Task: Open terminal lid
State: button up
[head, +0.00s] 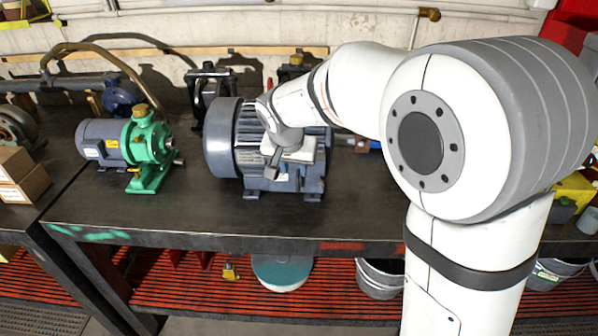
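A large blue-grey motor (224,152) with a ribbed body stands on the dark workbench near the middle of the head view. My white arm reaches in from the right, and my gripper (272,168) is in front of the motor's ribbed side. A light, box-like shape lies right at the gripper, against the motor; I cannot tell whether it is the terminal lid or part of my gripper. The arm hides the motor's upper right part. The fingertips are too small to show whether they are apart or touching anything.
A smaller grey motor (98,141) with a green pump (149,148) stands to the left on the bench (200,218). Cardboard boxes (22,182) sit at the far left. Black fixtures stand behind the large motor. The bench's front strip is clear. Buckets (380,280) are on the red slatted shelf below.

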aim_at(297, 179)
jog(key=p+x, duration=0.1)
jog(key=x, duration=0.6)
jog(key=shift+f, duration=0.1)
jog(key=shift+c, duration=0.2)
grip_shut()
